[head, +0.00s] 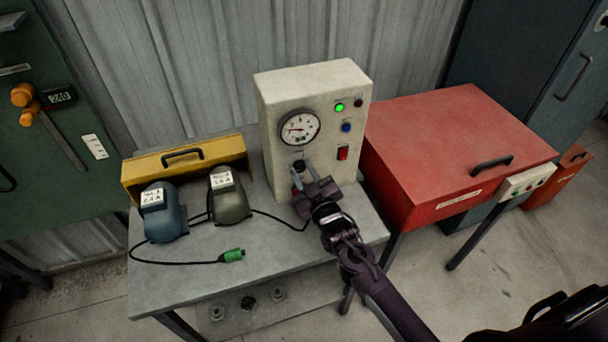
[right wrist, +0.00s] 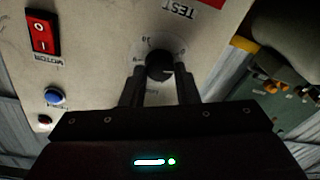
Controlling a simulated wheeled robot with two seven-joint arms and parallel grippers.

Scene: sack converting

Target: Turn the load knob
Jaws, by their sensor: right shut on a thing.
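The load knob (right wrist: 159,66) is a black round knob on the front of a cream test box (head: 270,110). In the head view it sits low on the box front, below the round gauge (head: 300,128), and is largely hidden by my gripper. My right gripper (head: 300,172) reaches the box front with its fingers at the knob. In the right wrist view my right gripper (right wrist: 160,85) has one finger on each side of the knob and is shut on it. My left gripper is not in view.
The box has a lit green lamp (head: 339,107), a blue button (head: 346,127) and a red rocker switch (head: 342,153). Two motors, blue (head: 163,220) and dark green (head: 229,200), and a green plug (head: 234,255) lie on the grey table (head: 185,285). A red cabinet (head: 440,140) stands right.

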